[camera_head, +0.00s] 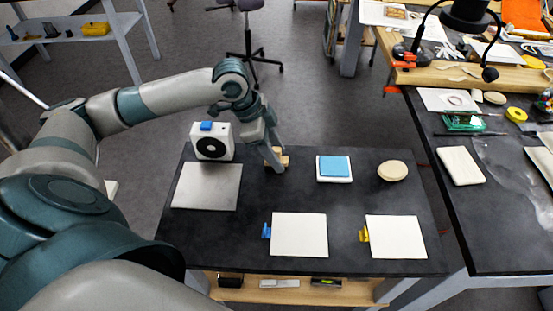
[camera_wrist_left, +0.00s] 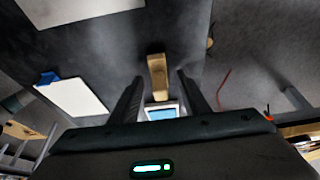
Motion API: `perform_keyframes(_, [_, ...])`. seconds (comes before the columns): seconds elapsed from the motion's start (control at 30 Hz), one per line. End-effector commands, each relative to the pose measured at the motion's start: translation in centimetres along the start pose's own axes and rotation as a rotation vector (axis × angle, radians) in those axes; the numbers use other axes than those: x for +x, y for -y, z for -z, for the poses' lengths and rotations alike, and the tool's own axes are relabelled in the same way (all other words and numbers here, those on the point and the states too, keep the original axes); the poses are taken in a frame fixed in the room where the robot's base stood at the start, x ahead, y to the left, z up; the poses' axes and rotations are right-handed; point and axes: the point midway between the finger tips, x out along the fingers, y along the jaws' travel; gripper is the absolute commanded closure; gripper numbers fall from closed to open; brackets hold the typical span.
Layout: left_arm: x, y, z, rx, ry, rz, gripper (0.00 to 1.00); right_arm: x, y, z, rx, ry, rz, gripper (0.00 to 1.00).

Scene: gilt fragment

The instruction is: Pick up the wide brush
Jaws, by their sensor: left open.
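A light wooden piece, which looks like the wide brush (camera_head: 284,156), is on the dark table near its back edge, partly hidden by my left gripper (camera_head: 274,162). I cannot tell whether a finger touches the wood. The bristles are not clear. My right gripper is not in view.
A white fan-like box (camera_head: 211,146) and a grey plate (camera_head: 207,186) are left of the gripper. A blue pad on a white block (camera_head: 334,168) and a round wooden disc (camera_head: 393,171) are right. Two white boards (camera_head: 299,235) (camera_head: 396,237) lie at the front.

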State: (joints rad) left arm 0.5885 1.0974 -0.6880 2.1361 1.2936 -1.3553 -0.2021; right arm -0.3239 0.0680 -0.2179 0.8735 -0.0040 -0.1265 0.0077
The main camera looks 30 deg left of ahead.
Motion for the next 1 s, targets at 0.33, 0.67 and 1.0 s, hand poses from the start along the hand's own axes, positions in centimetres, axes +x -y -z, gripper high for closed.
perform_keyframes(0.33, [0.0, 0.0, 0.0, 0.0, 0.0, 0.0, 1.0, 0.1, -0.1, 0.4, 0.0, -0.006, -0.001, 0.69])
perform_keyframes(0.67, [-0.2, 0.0, 0.1, 0.0, -0.001, 0.001, 1.0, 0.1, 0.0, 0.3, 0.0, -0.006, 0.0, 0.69])
perform_keyframes(1.0, [-3.1, 0.1, 1.4, 0.002, -0.003, 0.004, 1.0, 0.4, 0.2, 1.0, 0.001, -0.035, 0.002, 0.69])
